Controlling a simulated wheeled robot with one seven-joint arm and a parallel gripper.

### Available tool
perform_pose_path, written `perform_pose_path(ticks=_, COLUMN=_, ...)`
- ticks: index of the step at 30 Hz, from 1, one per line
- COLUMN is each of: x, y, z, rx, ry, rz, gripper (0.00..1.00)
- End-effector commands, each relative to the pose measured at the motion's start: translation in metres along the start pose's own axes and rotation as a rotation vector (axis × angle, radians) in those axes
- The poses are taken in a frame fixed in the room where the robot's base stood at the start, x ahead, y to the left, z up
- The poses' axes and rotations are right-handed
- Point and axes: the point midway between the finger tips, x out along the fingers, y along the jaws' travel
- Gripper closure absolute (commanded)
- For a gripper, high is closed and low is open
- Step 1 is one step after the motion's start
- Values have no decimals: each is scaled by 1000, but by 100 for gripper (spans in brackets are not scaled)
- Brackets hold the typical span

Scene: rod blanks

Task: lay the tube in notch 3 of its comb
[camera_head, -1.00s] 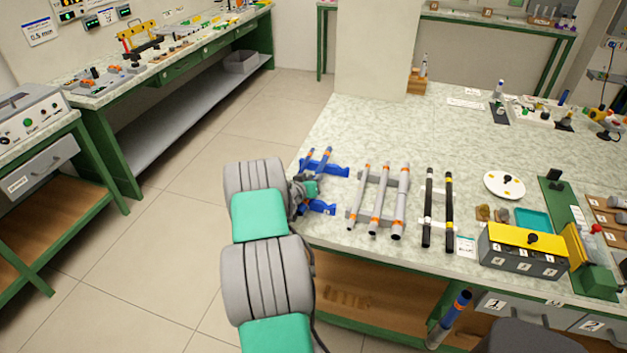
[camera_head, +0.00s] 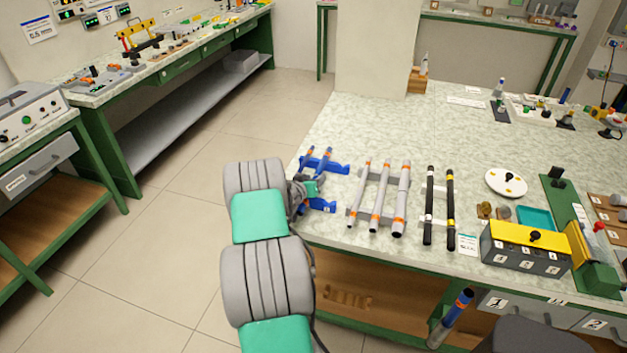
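A blue comb (camera_head: 338,169) lies at the left end of the table, in two rails; the front rail (camera_head: 322,207) is partly covered by my arm. Blue-grey tubes with orange bands (camera_head: 327,158) lie across it, their near parts hidden. My gripper (camera_head: 312,190) is over this comb between its rails; its fingers are too small and covered to tell what they hold. A grey comb (camera_head: 377,176) beside it carries grey tubes with orange bands (camera_head: 379,200). A pale comb (camera_head: 440,219) further right carries black rods (camera_head: 428,205). Notch numbers are not readable.
A blue and grey tube with an orange band (camera_head: 451,318) stands tilted below the table's front edge. A yellow-topped box (camera_head: 526,250), a teal tray (camera_head: 535,217) and a white disc (camera_head: 506,182) stand right of the combs.

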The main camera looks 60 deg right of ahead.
Motion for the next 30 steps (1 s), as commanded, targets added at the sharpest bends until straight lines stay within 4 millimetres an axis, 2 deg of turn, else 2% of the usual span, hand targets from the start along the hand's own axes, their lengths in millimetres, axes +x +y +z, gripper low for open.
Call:
perform_pose_path(ticks=10, x=-4, y=0, z=0, rx=-1, ry=-1, rz=-1, gripper=51)
perform_pose_path(ticks=13, x=-17, y=-1, z=0, rx=-2, ry=0, rz=-1, gripper=51)
perform_pose_path(ticks=21, x=-68, y=-1, z=0, rx=-1, ry=0, rz=-2, gripper=51)
perform_pose_path(ticks=24, x=-77, y=0, z=1, rx=-1, ry=-1, rz=0, gripper=51)
perform_pose_path(ticks=30, x=-78, y=0, z=1, rx=-1, ry=-1, rz=0, gripper=51)
